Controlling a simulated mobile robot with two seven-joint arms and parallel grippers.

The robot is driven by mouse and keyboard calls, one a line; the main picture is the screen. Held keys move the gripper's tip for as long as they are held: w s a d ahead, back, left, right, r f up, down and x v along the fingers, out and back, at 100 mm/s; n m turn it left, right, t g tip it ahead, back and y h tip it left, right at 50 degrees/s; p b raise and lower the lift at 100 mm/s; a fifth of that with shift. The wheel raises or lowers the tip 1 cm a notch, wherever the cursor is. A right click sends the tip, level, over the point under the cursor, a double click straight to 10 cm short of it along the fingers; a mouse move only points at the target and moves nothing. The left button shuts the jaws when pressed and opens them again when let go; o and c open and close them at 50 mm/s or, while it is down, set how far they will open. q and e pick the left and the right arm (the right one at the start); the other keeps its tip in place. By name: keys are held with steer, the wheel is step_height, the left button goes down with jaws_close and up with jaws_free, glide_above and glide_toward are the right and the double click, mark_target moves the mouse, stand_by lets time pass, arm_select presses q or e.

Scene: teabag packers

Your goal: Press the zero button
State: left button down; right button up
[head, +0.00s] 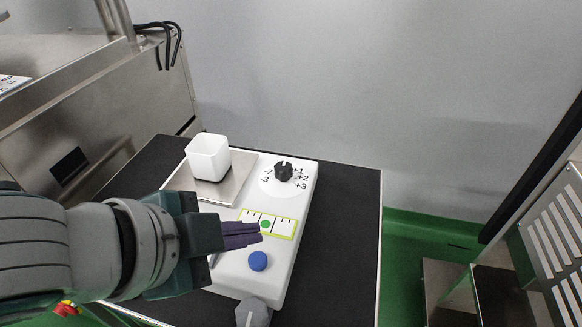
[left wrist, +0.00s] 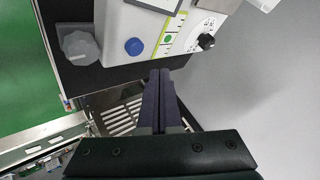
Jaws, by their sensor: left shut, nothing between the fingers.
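The white scale (head: 300,215) stands on a black-topped table. Its blue round button (head: 258,261) is on the front part of the top face, and it also shows in the left wrist view (left wrist: 134,46). No label on the button can be read. Beside it is a yellow-edged display strip (head: 284,227) with a green dot. My left gripper (head: 260,234) is shut and empty, its fingers over the strip in the head view, apart from the button in the picture. In the left wrist view the shut fingers (left wrist: 159,76) point toward the scale's edge. My right gripper is not in view.
A white cup (head: 208,157) sits on the scale's metal plate (head: 236,186). A black dial (head: 283,171) is at the back and a grey knob (head: 253,312) at the front. Bare black table (head: 345,230) lies right of the scale. Metal machinery stands at left and right.

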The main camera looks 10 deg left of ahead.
mark_target(261, 252)
arm_select(q)
steer(key=shift+f+b, duration=0.45)
steer(key=shift+f, duration=0.8)
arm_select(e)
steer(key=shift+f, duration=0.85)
arm_select(q)
steer(key=shift+f, duration=0.2)
steer(key=shift+f, duration=0.25)
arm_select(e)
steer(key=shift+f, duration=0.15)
arm_select(q)
steer(key=shift+f+b, duration=0.4)
steer(key=shift+f, duration=0.15)
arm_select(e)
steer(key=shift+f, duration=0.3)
arm_select(q)
steer(key=shift+r, duration=0.1)
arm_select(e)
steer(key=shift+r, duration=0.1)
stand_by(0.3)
arm_select(q)
steer(key=shift+r+p, duration=0.85)
steer(key=shift+p, duration=0.3)
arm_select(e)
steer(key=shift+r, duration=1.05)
